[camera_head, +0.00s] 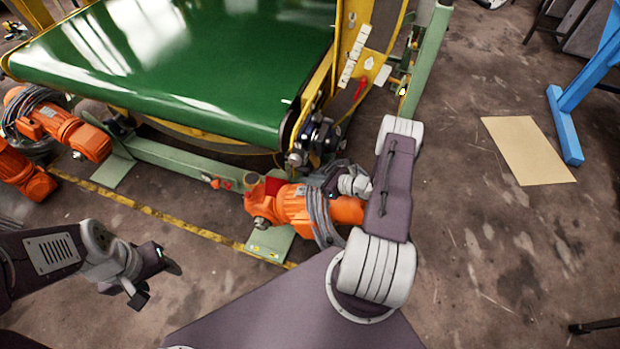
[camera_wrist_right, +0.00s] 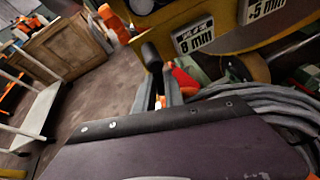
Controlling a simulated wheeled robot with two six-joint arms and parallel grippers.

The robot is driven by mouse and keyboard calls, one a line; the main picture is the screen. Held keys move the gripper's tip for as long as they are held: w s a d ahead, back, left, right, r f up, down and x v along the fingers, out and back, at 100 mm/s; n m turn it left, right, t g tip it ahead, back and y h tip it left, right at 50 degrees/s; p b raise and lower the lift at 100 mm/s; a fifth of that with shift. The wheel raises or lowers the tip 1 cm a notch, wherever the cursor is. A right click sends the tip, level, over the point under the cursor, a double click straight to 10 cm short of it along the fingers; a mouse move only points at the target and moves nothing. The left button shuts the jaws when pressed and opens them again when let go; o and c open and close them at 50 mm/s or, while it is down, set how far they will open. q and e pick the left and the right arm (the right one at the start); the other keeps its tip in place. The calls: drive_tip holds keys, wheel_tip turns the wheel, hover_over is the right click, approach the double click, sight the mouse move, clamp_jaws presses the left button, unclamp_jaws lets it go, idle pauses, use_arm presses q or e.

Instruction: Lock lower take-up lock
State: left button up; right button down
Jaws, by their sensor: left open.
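In the right wrist view, a red lever (camera_wrist_right: 184,80) is beside the fingers of my right gripper (camera_wrist_right: 160,72), under a yellow frame part; I cannot tell whether they touch. The fingers are close to each other and seen nearly edge-on, so their opening is unclear. In the head view, my right arm reaches to the belt machine's near corner, and its gripper is hidden among cables and the orange motor. Another red lever (camera_head: 360,88) shows on the yellow frame. My left gripper (camera_head: 157,282) is open and empty above the floor at lower left, away from the machine.
The green belt (camera_head: 190,60) fills the upper left. An orange motor (camera_head: 290,206) with grey cables (camera_head: 322,215) crowds the near corner. More orange motors (camera_head: 68,130) stand at left. A blue stand (camera_head: 567,120) and a tan sheet (camera_head: 528,150) are at right. Floor between is clear.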

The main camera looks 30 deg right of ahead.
drive_tip(key=shift+w+d+n+t+h, duration=0.2)
drive_tip(key=shift+n+t+h, duration=0.15)
drive_tip(key=shift+n, duration=0.45)
drive_tip(key=c, duration=1.4)
unclamp_jaws()
drive_tip(key=shift+c, duration=0.2)
drive_tip(key=p+v, duration=0.1)
drive_tip(key=v, duration=0.7)
drive_tip(key=shift+d, duration=0.1)
drive_tip(key=shift+s+d+r, duration=0.1)
drive_tip(key=shift+s+d, duration=0.05)
drive_tip(key=shift+s, duration=0.35)
